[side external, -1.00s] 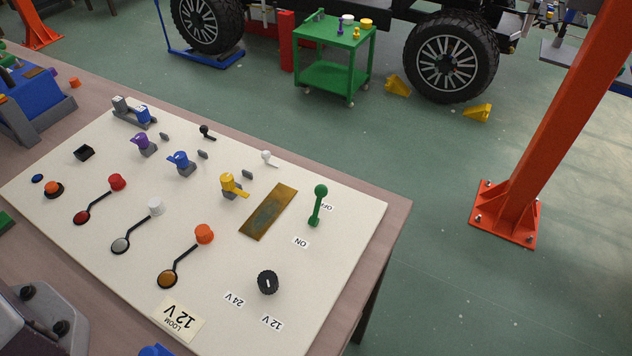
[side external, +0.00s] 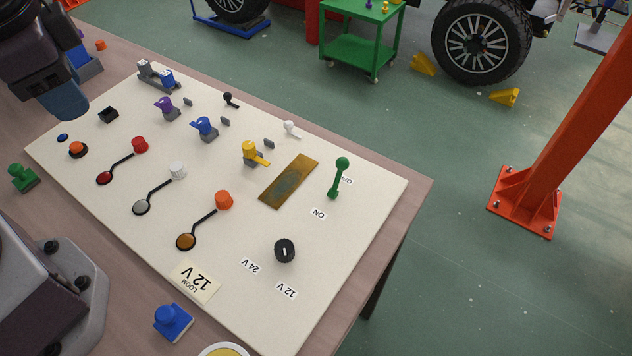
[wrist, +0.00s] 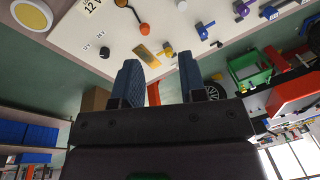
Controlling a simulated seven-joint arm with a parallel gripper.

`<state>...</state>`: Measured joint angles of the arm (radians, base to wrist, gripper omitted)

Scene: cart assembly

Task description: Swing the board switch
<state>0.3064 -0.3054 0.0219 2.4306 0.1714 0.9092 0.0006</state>
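The board switch, a green lever (side external: 338,178), stands near the right edge of the white board (side external: 330,290) in the side external view, between the OFF label at its upper end and the ON label (side external: 319,214) below. Its round knob end is by OFF. My gripper shows at the top left of that view, with a blue finger (side external: 65,101) above the board's far left corner, well away from the lever. In the wrist view my gripper (wrist: 160,62) has its two blue fingers spread with nothing between them. I cannot make out the lever there.
The board also carries a black 12 V/24 V knob (side external: 285,250), a brass plate (side external: 289,181), a yellow valve handle (side external: 254,153), and several colored caps and toggles. A green stamp (side external: 23,178) and blue stamp (side external: 173,321) stand on the bench. Air above the board's right side is clear.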

